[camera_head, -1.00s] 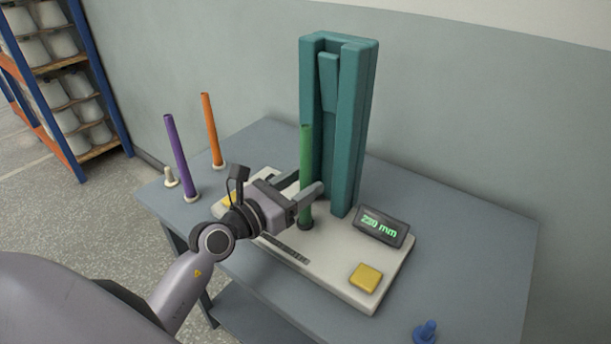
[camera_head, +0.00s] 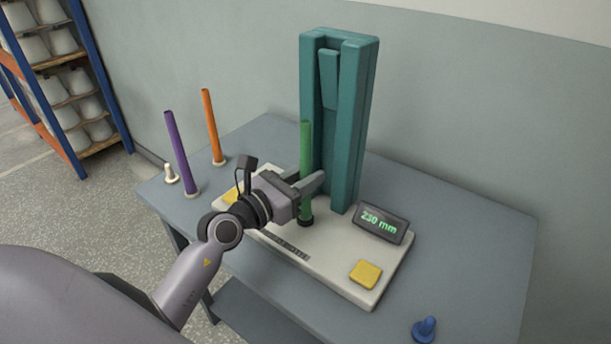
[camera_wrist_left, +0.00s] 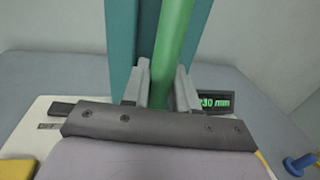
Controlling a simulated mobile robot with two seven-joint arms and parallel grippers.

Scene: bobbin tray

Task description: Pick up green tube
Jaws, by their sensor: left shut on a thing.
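The green tube (camera_head: 306,150) stands upright on a dark round holder (camera_head: 305,219) on the white base of the measuring device, in front of its teal column (camera_head: 347,120). My left gripper (camera_head: 310,185) is shut on the green tube around its lower middle part. In the left wrist view the green tube (camera_wrist_left: 171,50) runs up between the two grey fingers (camera_wrist_left: 164,88). The tube's lower end is hidden there by the gripper body. My right gripper is not in view.
A purple tube (camera_head: 180,150) and an orange tube (camera_head: 212,125) stand on pegs at the table's left, beside an empty peg (camera_head: 171,173). A display (camera_head: 382,223) reads 230 mm. A yellow pad (camera_head: 366,274) and a blue knob-like piece (camera_head: 424,329) lie at right.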

